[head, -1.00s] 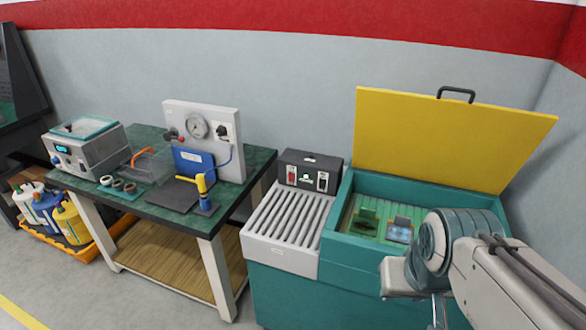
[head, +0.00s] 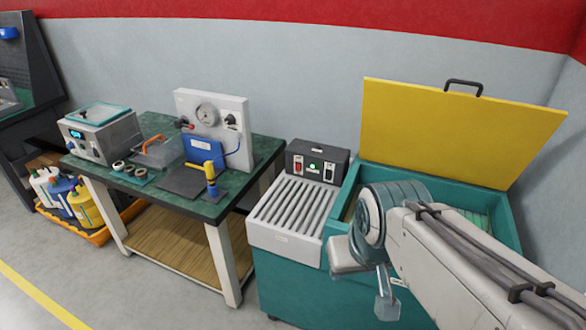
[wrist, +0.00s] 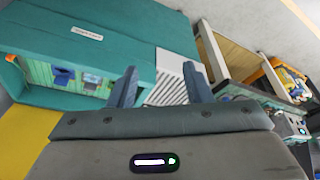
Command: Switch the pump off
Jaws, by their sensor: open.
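A dark control box (head: 317,160) stands behind the ribbed white drainboard (head: 290,206), against the wall. Its front has a red rocker switch (head: 299,164), a lit green lamp (head: 313,167) and a second switch (head: 328,170) in a pale plate. Which of these works the pump, I cannot tell. My gripper (wrist: 160,88) is open, with nothing between its fingers; the drainboard shows beyond them in the wrist view. In the head view my arm hangs in front of the teal tank, right of and nearer than the box. The box is not clear in the wrist view.
The teal tank (head: 285,285) has its yellow lid (head: 450,135) raised; my arm hides most of its inside. A green-topped bench (head: 150,193) at left carries a gauge panel (head: 215,115), a grey instrument (head: 101,135) and a yellow-handled tool (head: 210,175). Bottles stand in an orange tray (head: 100,238).

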